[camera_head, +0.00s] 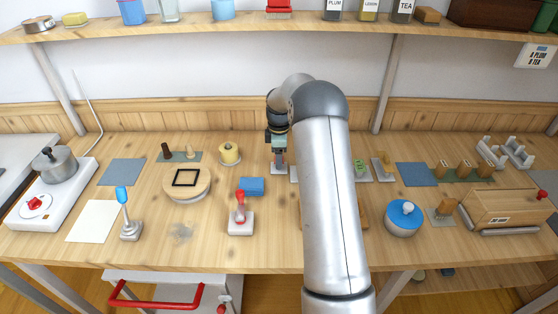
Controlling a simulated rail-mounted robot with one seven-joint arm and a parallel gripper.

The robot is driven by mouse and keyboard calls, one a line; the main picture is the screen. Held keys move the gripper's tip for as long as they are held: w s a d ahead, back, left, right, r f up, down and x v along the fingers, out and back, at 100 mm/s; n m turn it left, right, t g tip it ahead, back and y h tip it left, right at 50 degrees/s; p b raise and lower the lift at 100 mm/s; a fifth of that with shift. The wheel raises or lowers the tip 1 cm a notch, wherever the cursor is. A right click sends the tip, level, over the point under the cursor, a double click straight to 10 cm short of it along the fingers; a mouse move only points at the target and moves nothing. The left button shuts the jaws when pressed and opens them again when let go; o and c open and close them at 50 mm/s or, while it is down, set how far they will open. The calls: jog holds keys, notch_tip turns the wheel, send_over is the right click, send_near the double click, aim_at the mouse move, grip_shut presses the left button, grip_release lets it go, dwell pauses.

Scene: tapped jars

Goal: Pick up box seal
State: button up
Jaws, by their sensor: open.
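I cannot tell for sure which thing is the box seal. A small wooden-handled block (446,208) stands on a grey pad at the right, beside a labelled wooden box (503,211). Several similar wooden pieces (464,168) stand in a row on a dark green strip behind that box. My gripper (279,158) is open and points down over a small pale pad (279,170) near the middle of the bench. Its fingertips are small and partly blurred together with what stands below. My arm hides part of the bench to the right of the gripper.
A blue-lidded jar (404,217) stands right of my arm. Bare wood shows at the front left.

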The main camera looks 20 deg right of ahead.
jog(key=c, duration=1)
jog(key=shift+c, duration=0.2)
jog(key=shift+r, duration=0.45)
notch_tip(320, 180, up, 3)
jog(key=shift+f, duration=0.2)
jog(key=s+d+r+b, duration=0.3)
jog(key=s+d+r, duration=0.4)
jog(key=s+r, duration=0.3)
jog(key=shift+s, duration=1.1)
